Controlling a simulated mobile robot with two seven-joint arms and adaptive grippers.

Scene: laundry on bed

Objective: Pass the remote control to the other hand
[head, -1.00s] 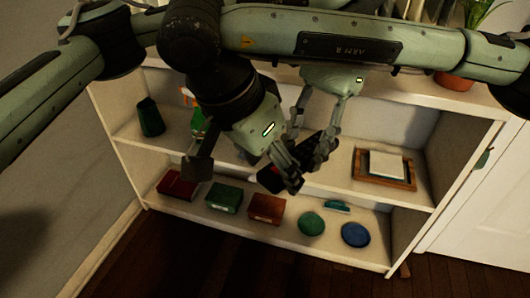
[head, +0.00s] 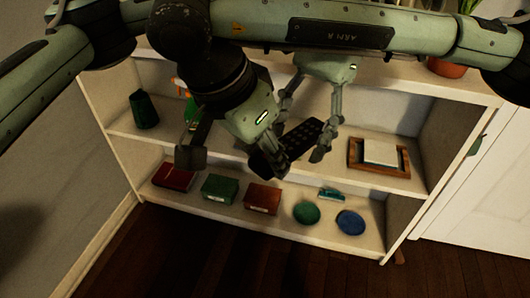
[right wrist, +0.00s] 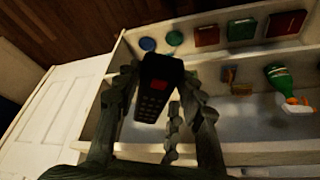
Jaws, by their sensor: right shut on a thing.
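The remote control (head: 304,131) is black with a keypad; in the right wrist view (right wrist: 156,92) its red patch also shows. In the right wrist view the fingers stand at the remote's two sides.
A white shelf unit (head: 400,183) stands behind the grippers. Its lower shelf holds a red box (head: 174,177), a green box (head: 220,188), a brown box (head: 263,198) and round green and blue items. The dark floor in front is clear.

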